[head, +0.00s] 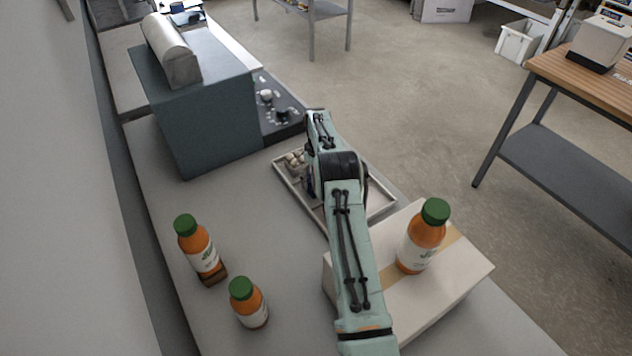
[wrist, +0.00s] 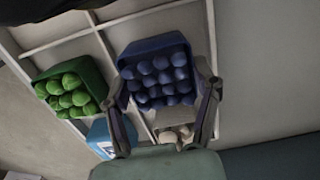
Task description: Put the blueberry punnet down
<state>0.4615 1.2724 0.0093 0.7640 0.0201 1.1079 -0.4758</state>
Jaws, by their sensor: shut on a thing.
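The blueberry punnet (wrist: 152,48), dark blue and full of round blue berries, is between the two fingers of my gripper (wrist: 162,88) in the wrist view. The fingers are shut on its sides. Behind it is a pale divided tray (wrist: 52,43); I cannot tell whether the punnet touches the tray's floor.
A green punnet of green fruit (wrist: 68,90) sits left of the held punnet. Pale round items (wrist: 178,136) and a blue labelled thing (wrist: 100,136) are near my fingers. Orange bottles (head: 199,247) (head: 249,303) stand on the counter; another (head: 421,237) stands on a carton (head: 455,275).

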